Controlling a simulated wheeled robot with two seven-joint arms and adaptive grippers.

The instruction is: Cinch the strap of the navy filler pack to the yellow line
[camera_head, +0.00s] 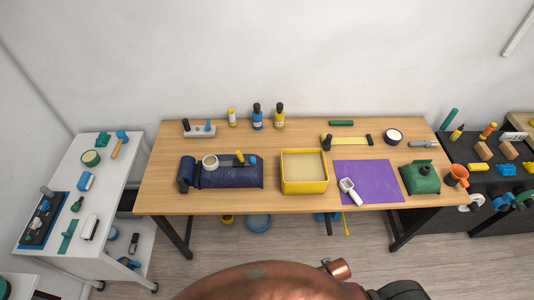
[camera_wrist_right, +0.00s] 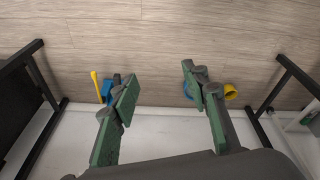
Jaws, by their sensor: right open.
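The navy filler pack (camera_head: 232,177) lies on the left part of the wooden table in the head view, with a rolled or raised left end. A white round item (camera_head: 210,161) sits on its back edge. A small yellow piece (camera_head: 239,157) and a blue piece (camera_head: 252,160) lie along the pack's top; at this size I cannot tell strap from buckle, nor how tight the strap is. My right gripper (camera_wrist_right: 160,88) is open and empty in its wrist view, with floor beyond it and the pack out of that view. My left gripper is in neither view.
A yellow bin (camera_head: 304,188) stands right of the pack. Beyond it are a purple mat (camera_head: 378,182) with a white tool and a green pack (camera_head: 421,178). Bottles (camera_head: 279,117) stand along the back. A white cart (camera_head: 100,185) is at left. Table between pack and front edge is clear.

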